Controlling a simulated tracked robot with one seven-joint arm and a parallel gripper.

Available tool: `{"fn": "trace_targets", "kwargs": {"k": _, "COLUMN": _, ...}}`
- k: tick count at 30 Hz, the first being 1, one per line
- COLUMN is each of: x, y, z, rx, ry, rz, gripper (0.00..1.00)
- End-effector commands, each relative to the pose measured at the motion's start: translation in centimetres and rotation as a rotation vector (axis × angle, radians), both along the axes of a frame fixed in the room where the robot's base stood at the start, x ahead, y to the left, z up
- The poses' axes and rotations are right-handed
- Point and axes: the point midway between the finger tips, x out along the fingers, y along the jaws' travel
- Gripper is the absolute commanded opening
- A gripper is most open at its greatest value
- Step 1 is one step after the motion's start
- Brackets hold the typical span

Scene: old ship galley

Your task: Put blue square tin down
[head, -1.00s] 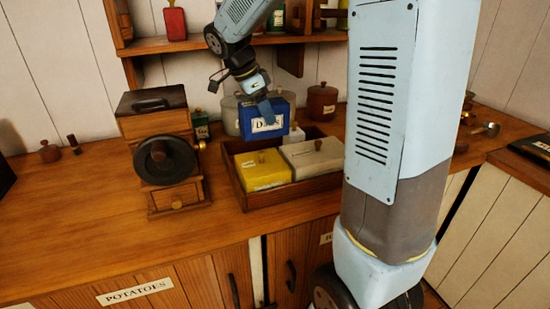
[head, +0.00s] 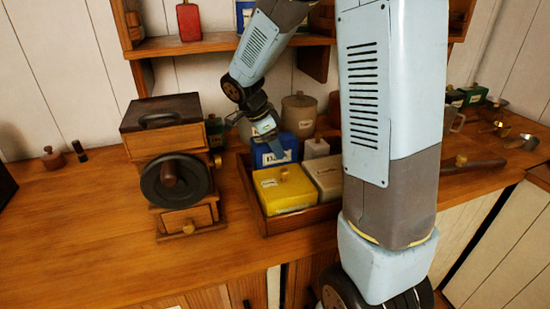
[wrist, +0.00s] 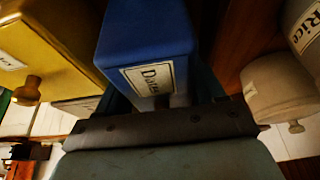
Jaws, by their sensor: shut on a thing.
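The blue square tin (head: 262,157) has a white label, reading "Dates" in the wrist view (wrist: 145,35). It is at the back left of the wooden tray (head: 250,203), behind the yellow tin (head: 285,192). Its lower part is hidden by the yellow tin, so I cannot tell whether it touches the tray floor. My gripper (head: 268,132) is above it and shut on it; the gripper body also fills the bottom of the wrist view (wrist: 165,120).
A pale tin (head: 327,178) sits right of the yellow one. A smaller pale tin (head: 316,148) and a grey canister (head: 299,113) stand behind. The coffee grinder (head: 168,150) is close to the tray's left. The counter front (head: 120,240) is clear.

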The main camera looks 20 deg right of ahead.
Motion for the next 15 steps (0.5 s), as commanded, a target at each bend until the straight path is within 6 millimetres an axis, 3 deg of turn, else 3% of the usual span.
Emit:
{"fn": "trace_targets", "kwargs": {"k": 11, "x": 0.0, "y": -0.2, "z": -3.6, "rx": 0.000, "ry": 0.002, "rz": -0.003, "gripper": 0.20}}
{"fn": "trace_targets", "kwargs": {"k": 15, "x": 0.0, "y": -0.2, "z": -4.0, "rx": 0.001, "ry": -0.002, "rz": -0.002, "gripper": 0.20}}
